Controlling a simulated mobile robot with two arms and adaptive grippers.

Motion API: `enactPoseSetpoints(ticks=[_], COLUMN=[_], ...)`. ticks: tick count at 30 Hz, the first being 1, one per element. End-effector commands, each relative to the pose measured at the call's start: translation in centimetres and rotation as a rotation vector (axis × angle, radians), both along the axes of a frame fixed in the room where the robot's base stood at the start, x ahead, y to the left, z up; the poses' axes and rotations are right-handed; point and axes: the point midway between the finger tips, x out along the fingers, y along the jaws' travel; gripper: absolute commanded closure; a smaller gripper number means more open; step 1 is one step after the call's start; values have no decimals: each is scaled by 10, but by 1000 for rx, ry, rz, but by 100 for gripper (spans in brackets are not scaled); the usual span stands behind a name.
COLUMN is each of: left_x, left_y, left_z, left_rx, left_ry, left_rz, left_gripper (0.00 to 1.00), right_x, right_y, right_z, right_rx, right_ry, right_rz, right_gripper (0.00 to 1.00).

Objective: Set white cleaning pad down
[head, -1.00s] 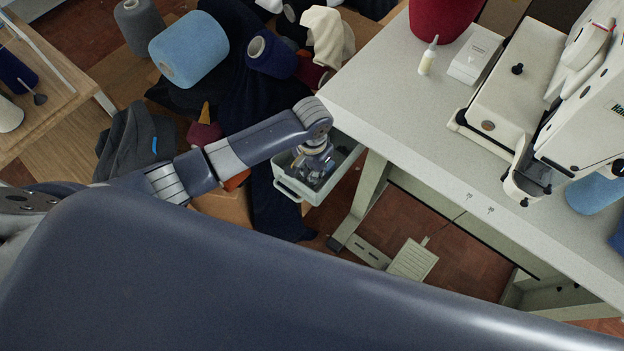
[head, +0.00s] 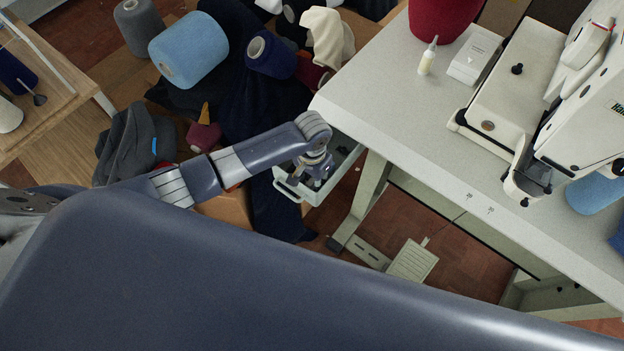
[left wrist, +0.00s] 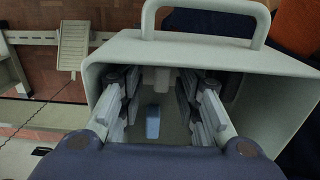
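My left gripper (head: 314,178) is over and partly inside a pale grey-green bin (head: 288,191) hung at the table's left end. In the left wrist view the bin (left wrist: 255,62) surrounds the two fingers of the gripper (left wrist: 160,112). The fingers stand apart with nothing clasped between them. A small blue piece (left wrist: 152,123) lies at the bin's bottom, seen through the gap. A whitish piece (left wrist: 155,80) shows beyond it; I cannot tell if this is the white cleaning pad. My right gripper is not in view.
The grey-white table (head: 390,95) holds a sewing machine (head: 590,110), a small bottle (head: 428,56) and a white box (head: 475,57). Yarn cones, including a light blue one (head: 188,50), and dark cloth lie left of the bin. A foot pedal (head: 412,261) is on the floor.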

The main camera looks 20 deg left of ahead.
Motion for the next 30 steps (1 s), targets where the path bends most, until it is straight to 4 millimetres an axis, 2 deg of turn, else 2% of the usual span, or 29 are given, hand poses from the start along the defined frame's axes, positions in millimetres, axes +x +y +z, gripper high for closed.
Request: enactPoseSetpoints(ticks=[5,8,21,25,30], left_x=[-1,0,1,0,0], left_y=[1,0,0,0,0], left_z=[1,10,98,114,123], left_rx=[2,0,0,-1,0], left_ry=[2,1,-3,1,1], left_rz=[0,-1,-1,-1,1], left_gripper=[67,67,67,67,67], right_x=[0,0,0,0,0], right_y=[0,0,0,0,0], right_z=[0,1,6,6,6], right_rx=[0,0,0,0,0], right_ry=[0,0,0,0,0], right_rz=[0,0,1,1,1], right_gripper=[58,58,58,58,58])
